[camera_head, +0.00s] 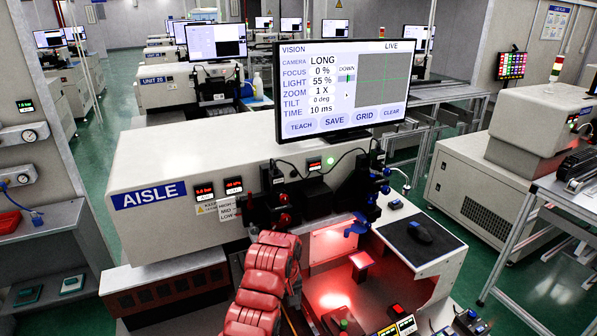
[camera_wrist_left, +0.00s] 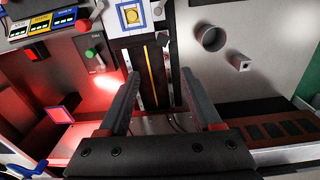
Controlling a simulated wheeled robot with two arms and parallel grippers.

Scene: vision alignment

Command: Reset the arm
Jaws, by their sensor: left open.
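My left arm (camera_head: 265,285), red and jointed, rises from the bottom middle of the head view in front of the AISLE machine (camera_head: 160,225). It ends beside the red-lit work bay (camera_head: 335,245). In the left wrist view my left gripper (camera_wrist_left: 160,82) has its two dark fingers well apart, with nothing between them. Beyond the fingers are a dark slot with a yellow line and a white plate with a yellow knob (camera_wrist_left: 131,15). In the head view the fingers are mostly hidden by the arm. My right gripper is in neither view.
A monitor (camera_head: 340,88) with a VISION screen stands on the machine. A green knob (camera_wrist_left: 90,53) and a red button (camera_wrist_left: 37,51) show in the wrist view. A metal-framed rack stands far right; green floor aisles are clear.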

